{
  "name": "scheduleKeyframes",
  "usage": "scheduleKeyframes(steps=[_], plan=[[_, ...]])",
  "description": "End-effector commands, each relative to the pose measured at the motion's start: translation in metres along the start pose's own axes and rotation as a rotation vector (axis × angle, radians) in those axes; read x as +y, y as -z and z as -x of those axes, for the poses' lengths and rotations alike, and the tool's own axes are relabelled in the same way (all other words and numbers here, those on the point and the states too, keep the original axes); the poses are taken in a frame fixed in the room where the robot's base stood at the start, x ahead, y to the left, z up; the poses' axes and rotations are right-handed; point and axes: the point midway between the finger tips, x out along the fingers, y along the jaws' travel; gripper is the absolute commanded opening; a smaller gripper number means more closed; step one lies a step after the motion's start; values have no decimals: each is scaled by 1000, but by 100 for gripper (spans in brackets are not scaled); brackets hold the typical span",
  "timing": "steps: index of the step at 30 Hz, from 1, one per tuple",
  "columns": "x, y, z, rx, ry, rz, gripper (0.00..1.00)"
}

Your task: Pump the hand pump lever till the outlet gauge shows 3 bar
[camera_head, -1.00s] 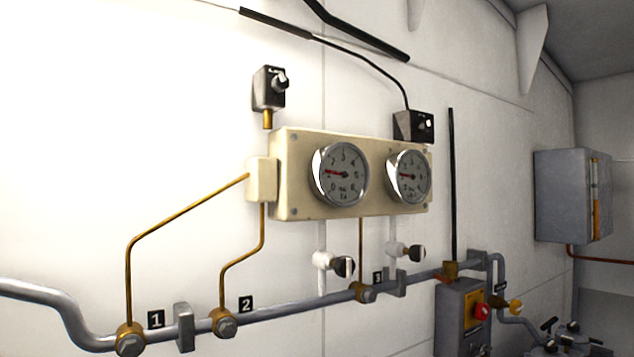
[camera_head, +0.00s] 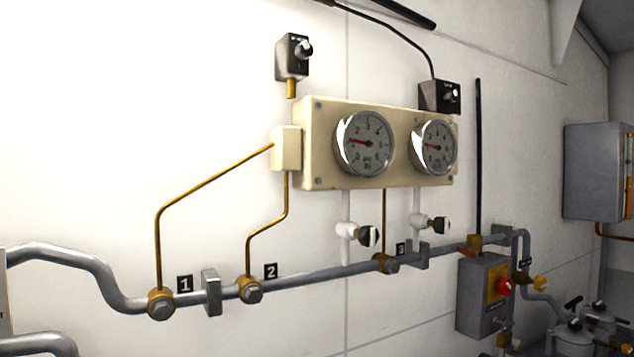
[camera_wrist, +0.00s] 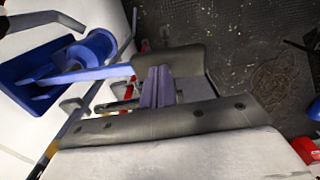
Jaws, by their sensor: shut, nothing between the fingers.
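Two round gauges sit on a cream panel (camera_head: 310,145) in the head view: a left gauge (camera_head: 364,143) and a right gauge (camera_head: 433,148). Both red needles point roughly left, at the low part of the dials. The labels are too small to tell which is the outlet gauge or to read an exact value. I cannot make out the hand pump lever with certainty. My gripper (camera_wrist: 157,86) shows in the wrist view, its violet-grey fingers together and empty. A blue bar (camera_wrist: 85,74) lies left of the fingers; I cannot tell whether it touches them.
In the head view, a grey pipe (camera_head: 330,274) with brass fittings runs along the wall. A grey switch box (camera_head: 480,295) with a red knob is at lower right.

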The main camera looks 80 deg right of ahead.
Motion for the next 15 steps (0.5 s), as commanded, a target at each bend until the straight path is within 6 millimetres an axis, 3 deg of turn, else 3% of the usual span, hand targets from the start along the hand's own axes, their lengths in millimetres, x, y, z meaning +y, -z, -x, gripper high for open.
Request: scheduleKeyframes(steps=[15], plan=[[0,0,-51,0,-1,0,0]])
